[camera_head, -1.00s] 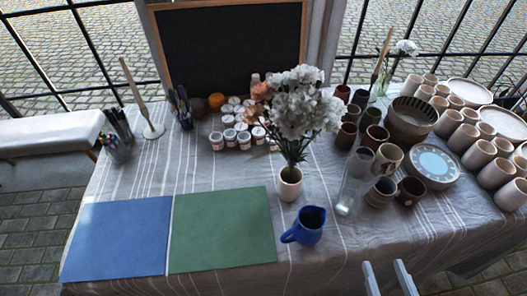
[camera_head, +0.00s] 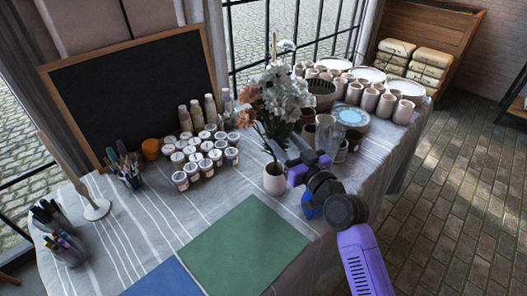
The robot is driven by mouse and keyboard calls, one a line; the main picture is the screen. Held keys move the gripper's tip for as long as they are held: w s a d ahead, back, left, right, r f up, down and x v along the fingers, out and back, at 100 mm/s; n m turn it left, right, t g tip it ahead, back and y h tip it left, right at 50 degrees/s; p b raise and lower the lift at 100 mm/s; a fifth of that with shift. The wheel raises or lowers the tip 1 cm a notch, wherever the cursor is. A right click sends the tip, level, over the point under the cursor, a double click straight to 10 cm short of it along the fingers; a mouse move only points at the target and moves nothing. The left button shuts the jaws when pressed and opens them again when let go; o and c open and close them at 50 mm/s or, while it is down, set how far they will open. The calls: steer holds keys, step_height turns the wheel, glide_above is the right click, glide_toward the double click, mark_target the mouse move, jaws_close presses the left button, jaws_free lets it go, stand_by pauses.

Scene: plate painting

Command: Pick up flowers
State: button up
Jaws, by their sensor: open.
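The flowers (camera_head: 283,92), a bunch of white blooms with a few peach ones at the left, stand in a small pale vase (camera_head: 274,181) on the table. Their stems rise from the vase and are partly hidden. My gripper (camera_head: 277,152) is open, with its fingers at the height of the stems, just above the vase rim and below the blooms. I cannot tell whether the fingers touch the stems or are around them. My purple and black arm comes in from the lower right.
A blue jug (camera_head: 310,207) is partly hidden by my arm. A clear glass (camera_head: 327,133) and several cups (camera_head: 368,99) stand behind to the right. Paint jars (camera_head: 196,155) stand to the left. A green mat (camera_head: 246,247) lies in front. A blackboard (camera_head: 132,87) stands behind.

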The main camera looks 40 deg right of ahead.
mark_target(280, 136)
steer(key=p+x, duration=0.1)
steer(key=x, duration=0.2)
steer(key=shift+w+r, duration=0.2)
steer(key=shift+p+x, duration=0.45)
steer(key=shift+x, duration=1.75)
steer(key=shift+f, duration=0.1)
jaws_close()
